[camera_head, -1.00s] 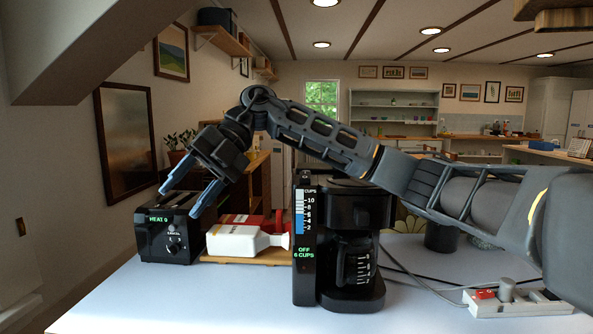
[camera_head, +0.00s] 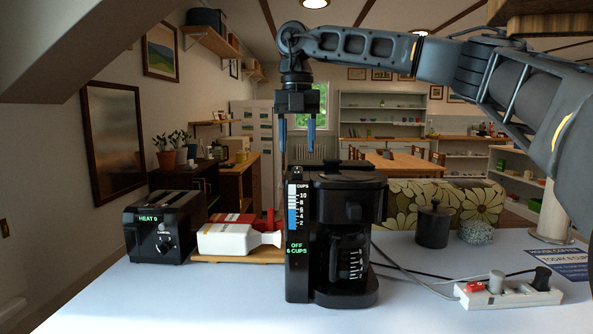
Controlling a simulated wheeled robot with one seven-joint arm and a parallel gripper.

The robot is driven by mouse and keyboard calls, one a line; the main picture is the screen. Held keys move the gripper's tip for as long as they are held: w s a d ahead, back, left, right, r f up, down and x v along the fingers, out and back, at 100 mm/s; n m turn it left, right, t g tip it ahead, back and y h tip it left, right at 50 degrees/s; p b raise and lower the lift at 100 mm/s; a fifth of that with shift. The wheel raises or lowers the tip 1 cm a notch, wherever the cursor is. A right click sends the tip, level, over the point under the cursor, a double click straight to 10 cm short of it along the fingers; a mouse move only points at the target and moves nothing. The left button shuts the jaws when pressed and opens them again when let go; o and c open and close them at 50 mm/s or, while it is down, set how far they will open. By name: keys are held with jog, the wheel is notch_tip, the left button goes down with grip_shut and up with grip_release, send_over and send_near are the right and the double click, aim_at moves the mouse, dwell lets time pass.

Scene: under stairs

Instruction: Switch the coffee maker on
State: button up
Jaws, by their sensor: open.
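The black coffee maker (camera_head: 349,197) stands upright in the middle of the white table. Its front panel has a blue water scale marked in cups and a green display (camera_head: 297,249) reading "OFF 6 CUPS". A glass carafe (camera_head: 350,258) sits in its lower bay. My gripper (camera_head: 297,150) is open and empty, with its two blue fingers pointing down. In the picture the fingertips are just above the top left of the coffee maker; I cannot tell the depth between them.
A black toaster (camera_head: 160,229) showing "HEAT 0" stands at the left. A power strip (camera_head: 508,294), a dark canister (camera_head: 433,226) and cables are at the right. The front of the table is clear.

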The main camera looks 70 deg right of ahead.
aim_at(297, 172)
notch_tip(297, 172, down, 6)
jog(key=b, duration=0.2)
jog(key=shift+r+b, duration=0.2)
jog(key=shift+b, duration=0.2)
grip_shut()
jog(key=p, duration=0.1)
jog(key=r+y+p, duration=0.1)
jog(key=p, duration=0.1)
jog(key=shift+w+d+g, duration=0.1)
jog(key=shift+d+g, duration=0.1)
jog(key=shift+g, duration=0.1)
jog(key=y+p, duration=0.2)
jog(key=p, duration=0.1)
jog(key=shift+w+d+g+p, duration=0.1)
jog(key=shift+d+g+p, duration=0.1)
jog(key=shift+g+p, duration=0.1)
jog(key=shift+d+f+y+p, duration=0.1)
jog(key=shift+f+y+p, duration=0.05)
jog(key=shift+y+p, duration=0.35)
